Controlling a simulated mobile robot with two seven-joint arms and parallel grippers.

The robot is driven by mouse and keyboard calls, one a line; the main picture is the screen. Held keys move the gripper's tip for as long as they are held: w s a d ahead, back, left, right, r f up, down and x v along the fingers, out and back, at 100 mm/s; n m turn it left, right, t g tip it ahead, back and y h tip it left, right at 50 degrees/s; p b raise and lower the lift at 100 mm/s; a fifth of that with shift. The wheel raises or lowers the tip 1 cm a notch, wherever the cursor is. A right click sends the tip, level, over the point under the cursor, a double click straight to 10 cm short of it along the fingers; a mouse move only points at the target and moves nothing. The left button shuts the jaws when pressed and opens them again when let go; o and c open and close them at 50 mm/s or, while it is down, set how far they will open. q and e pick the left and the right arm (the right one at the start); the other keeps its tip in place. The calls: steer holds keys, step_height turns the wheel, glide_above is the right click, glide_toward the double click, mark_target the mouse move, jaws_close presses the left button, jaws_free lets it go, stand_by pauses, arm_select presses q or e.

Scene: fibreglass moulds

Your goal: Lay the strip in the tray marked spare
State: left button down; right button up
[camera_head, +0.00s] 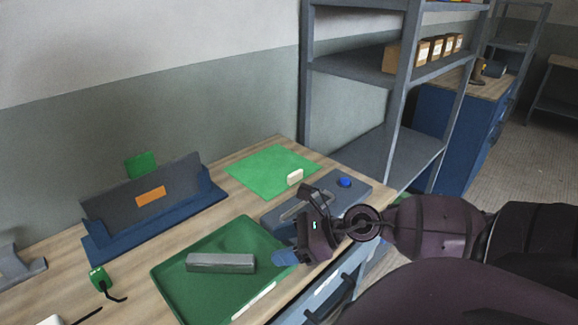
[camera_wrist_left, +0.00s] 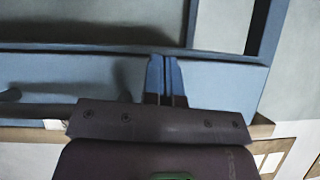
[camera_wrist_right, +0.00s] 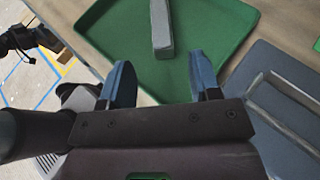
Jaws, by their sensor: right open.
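A grey bar, the strip by its shape (camera_head: 221,262), lies flat in a green tray (camera_head: 185,300). The tray has a pale label on its front rim, too small to read. In the right wrist view the strip (camera_wrist_right: 161,30) lies ahead of the fingers, in the tray (camera_wrist_right: 222,48). My right gripper (camera_head: 287,262) is open and empty over the tray's right side, clear of the strip; its spread blue fingers (camera_wrist_right: 163,82) show in the right wrist view. My left gripper (camera_wrist_left: 166,62) is shut with nothing visible between its fingers, before a blue cabinet front, and is out of the head view.
A grey-blue block (camera_head: 362,193) with a slot and blue knob stands right of the tray. Behind are a green mat (camera_head: 268,166) with a white tag and a blue angled mould (camera_head: 150,232). A small green box (camera_head: 99,279) with a black cable sits left. Shelving (camera_head: 400,80) rises at right.

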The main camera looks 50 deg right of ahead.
steer(key=shift+s+d+r, duration=0.3)
steer(key=shift+s+d, duration=0.15)
steer(key=shift+s, duration=0.1)
stand_by(0.5)
